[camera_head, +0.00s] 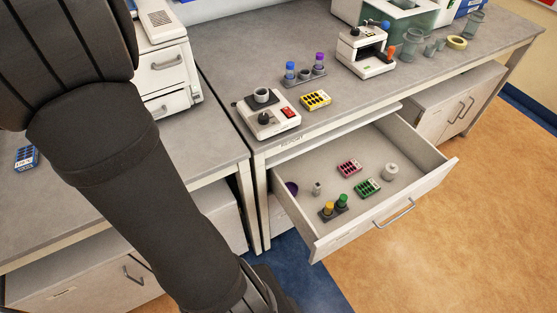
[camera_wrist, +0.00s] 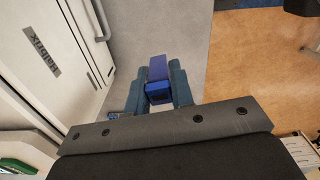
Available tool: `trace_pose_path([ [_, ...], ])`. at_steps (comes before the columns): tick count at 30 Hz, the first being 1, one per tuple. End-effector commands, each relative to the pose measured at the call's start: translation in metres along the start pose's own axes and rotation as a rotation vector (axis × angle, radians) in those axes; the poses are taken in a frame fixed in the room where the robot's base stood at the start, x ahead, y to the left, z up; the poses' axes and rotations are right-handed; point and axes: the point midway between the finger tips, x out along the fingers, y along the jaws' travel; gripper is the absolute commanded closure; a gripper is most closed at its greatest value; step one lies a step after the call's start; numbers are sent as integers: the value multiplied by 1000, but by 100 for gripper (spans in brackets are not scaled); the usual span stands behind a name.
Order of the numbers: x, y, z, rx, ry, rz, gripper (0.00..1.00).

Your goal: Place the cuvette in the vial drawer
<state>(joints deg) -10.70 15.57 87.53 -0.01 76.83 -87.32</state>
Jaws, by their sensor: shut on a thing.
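In the wrist view my gripper (camera_wrist: 158,88) is shut on a small blue-violet block-shaped thing, which I take to be the cuvette (camera_wrist: 158,68). It sticks out past the fingertips, and its lower part is between the fingers. In the head view my dark arm reaches down to the bottom edge, and the fingers and cuvette are not visible there. The open drawer (camera_head: 348,233), which I take to be the vial drawer, is to the right of my arm. It holds a two-vial holder (camera_head: 334,209) with yellow and green caps.
The drawer also holds a pink rack (camera_head: 349,168), a green rack (camera_head: 367,187), a white pot (camera_head: 390,172) and a purple cup (camera_head: 291,188). Bare floor shows between them. On the bench above are a stirrer (camera_head: 267,118) and a yellow rack (camera_head: 315,100).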

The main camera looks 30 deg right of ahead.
Motion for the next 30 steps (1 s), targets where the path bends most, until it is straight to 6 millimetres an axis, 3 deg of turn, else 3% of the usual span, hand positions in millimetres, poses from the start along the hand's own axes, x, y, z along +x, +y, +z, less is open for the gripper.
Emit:
trace_pose_path([
  [8,1,4,68,170,0,-1,100],
  [16,1,-7,167,416,-1,-1,100],
  [23,1,-35,251,632,-1,-2,100],
  [30,0,-80,334,857,-1,-2,100],
])
